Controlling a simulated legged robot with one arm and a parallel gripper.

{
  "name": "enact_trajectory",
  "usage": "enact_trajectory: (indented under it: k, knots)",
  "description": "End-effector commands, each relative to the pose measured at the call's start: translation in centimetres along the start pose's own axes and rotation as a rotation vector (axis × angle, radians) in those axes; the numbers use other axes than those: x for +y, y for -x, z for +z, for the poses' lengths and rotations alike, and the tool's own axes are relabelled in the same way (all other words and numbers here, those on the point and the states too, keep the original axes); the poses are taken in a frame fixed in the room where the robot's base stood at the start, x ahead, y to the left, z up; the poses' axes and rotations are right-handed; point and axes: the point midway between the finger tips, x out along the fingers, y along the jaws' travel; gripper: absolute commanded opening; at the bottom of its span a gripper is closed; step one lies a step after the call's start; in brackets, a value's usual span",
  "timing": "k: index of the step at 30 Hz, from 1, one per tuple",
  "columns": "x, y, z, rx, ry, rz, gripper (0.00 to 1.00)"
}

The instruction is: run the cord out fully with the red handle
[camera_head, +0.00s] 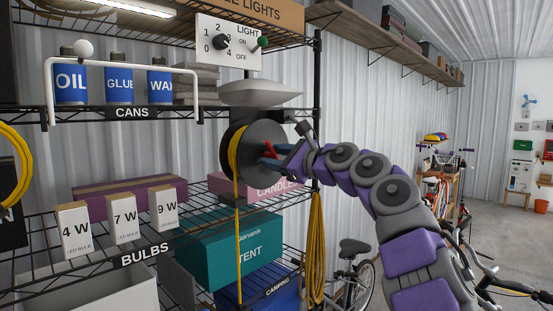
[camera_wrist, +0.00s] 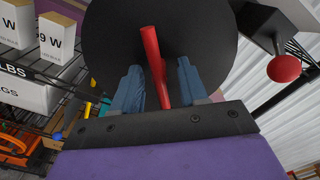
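A dark round cord reel (camera_head: 262,138) hangs under a grey housing on the shelf rack. Yellow cord (camera_head: 238,220) runs from it straight down past the shelves. The red handle (camera_wrist: 150,50) stands out from the reel's dark disc (camera_wrist: 105,40) in the wrist view; part of it also shows in the head view (camera_head: 270,149). My gripper (camera_wrist: 160,82) has its two blue fingers apart, one on each side of the handle. Gaps show between the handle and both fingers, so the gripper appears open around it. In the head view, the fingers partly cover the handle.
A red knob (camera_wrist: 284,68) on a dark bracket sits right of the reel. A light panel (camera_head: 228,43) with a green-tipped switch is above. A teal tent box (camera_head: 235,250) and coiled yellow cord (camera_head: 315,245) are below. Bulb boxes (camera_head: 122,222) stand left.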

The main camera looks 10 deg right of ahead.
Motion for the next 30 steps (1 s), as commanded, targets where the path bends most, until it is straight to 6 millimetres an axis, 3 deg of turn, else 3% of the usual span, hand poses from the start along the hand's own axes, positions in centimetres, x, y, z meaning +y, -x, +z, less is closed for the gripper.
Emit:
enact_trajectory:
  k: [11, 21, 30]
  knots:
    - [-0.1, 1.1, -0.1, 0.001, 0.002, -0.004, 0.43]
    - [0.1, 5.9, -0.5, 0.003, 0.003, -0.004, 0.43]
    - [-0.1, 9.0, -0.3, 0.002, 0.000, -0.002, 0.43]
